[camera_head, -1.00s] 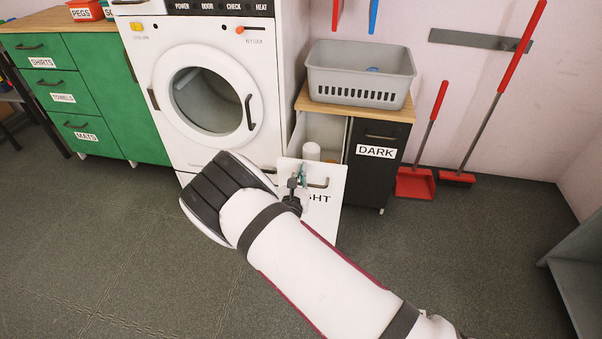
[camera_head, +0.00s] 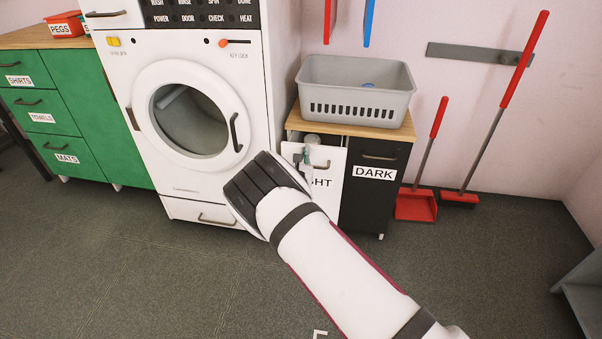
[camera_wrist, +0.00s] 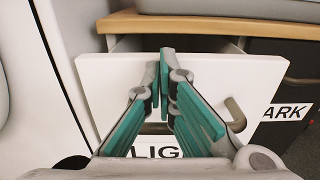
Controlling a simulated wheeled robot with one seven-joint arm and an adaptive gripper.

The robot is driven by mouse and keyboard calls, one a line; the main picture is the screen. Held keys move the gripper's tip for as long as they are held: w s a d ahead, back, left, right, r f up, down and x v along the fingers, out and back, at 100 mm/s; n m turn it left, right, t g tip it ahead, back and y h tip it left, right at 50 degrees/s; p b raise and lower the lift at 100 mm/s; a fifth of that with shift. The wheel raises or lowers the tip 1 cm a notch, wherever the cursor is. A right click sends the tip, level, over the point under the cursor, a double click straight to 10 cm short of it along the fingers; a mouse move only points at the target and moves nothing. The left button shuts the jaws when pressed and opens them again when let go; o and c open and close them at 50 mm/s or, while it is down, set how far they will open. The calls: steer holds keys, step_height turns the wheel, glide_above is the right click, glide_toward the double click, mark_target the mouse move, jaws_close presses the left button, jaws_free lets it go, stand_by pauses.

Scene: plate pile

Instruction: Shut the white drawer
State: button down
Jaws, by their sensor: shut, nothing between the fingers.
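The white drawer (camera_head: 329,184) has a front panel with a dark handle and a partly hidden label, "LIG" in the wrist view and "HT" in the head view. It stands a little out from its cabinet, with a narrow gap behind its top edge. The panel fills much of the wrist view (camera_wrist: 105,80). My gripper (camera_head: 304,160) is shut and empty in front of the panel. In the wrist view its teal fingertips (camera_wrist: 166,58) overlap the panel's top edge, left of the handle (camera_wrist: 236,114). I cannot tell whether they touch it.
A black "DARK" drawer (camera_head: 374,195) is beside it on the right. A wooden top (camera_head: 350,129) with a grey basket (camera_head: 357,92) is above. A washing machine (camera_head: 187,130) stands close on the left. The floor in front is clear.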

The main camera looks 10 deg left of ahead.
steer(key=shift+w+d+b, duration=0.1)
steer(key=shift+w+b, duration=0.75)
steer(key=shift+w, duration=1.2)
steer(key=shift+s, duration=0.1)
